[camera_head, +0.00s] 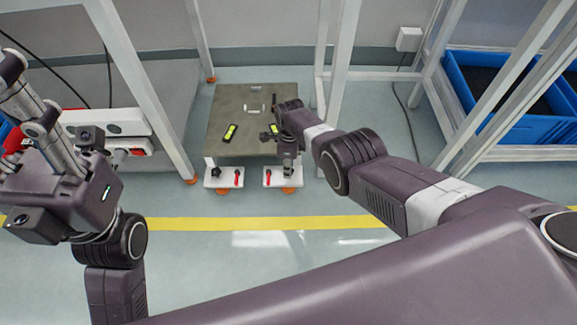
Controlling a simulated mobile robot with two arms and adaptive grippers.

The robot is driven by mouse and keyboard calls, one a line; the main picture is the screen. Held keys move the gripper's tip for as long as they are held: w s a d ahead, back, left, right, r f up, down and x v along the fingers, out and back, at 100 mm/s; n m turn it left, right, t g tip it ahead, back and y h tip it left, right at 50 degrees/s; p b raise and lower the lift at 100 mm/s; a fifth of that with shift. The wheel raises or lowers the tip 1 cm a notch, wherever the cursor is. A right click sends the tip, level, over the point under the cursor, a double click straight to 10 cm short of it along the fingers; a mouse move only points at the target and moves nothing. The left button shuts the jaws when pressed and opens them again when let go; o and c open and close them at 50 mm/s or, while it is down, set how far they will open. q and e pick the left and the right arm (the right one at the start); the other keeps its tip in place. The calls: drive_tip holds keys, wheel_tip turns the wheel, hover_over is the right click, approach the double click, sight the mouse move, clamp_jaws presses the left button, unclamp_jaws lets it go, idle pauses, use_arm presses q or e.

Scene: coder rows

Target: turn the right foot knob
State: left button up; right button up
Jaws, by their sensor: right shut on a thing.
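A low grey-brown platform (228,135) stands on the floor ahead, with two white front feet. The right foot (271,183) has a red lever (268,177) and an orange base. My right gripper (288,171) points down over this foot, just right of the lever, and is shut on the right foot knob, which it hides.
White frame posts stand on both sides of the platform (160,100). Blue crates (500,95) sit on a rack at the right. A white unit with a red part (115,130) is at the left. A yellow floor line (260,223) crosses clear floor in front.

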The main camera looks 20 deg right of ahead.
drive_tip(key=shift+s+d+f, duration=0.2)
drive_tip(key=shift+d, duration=0.05)
drive_tip(key=o, duration=1.2)
drive_tip(key=shift+c, duration=0.2)
drive_tip(key=shift+w+r, duration=0.1)
drive_tip(key=shift+w, duration=0.05)
drive_tip(key=shift+w+a+r, duration=0.1)
drive_tip(key=shift+w+a, duration=0.05)
drive_tip(key=shift+r, duration=0.25)
drive_tip(key=shift+w+r, duration=0.1)
drive_tip(key=shift+r, duration=0.05)
drive_tip(key=shift+s+r, duration=0.2)
drive_tip(key=shift+r, duration=0.65)
drive_tip(key=shift+s+r, duration=0.15)
drive_tip(key=shift+r, duration=2.4)
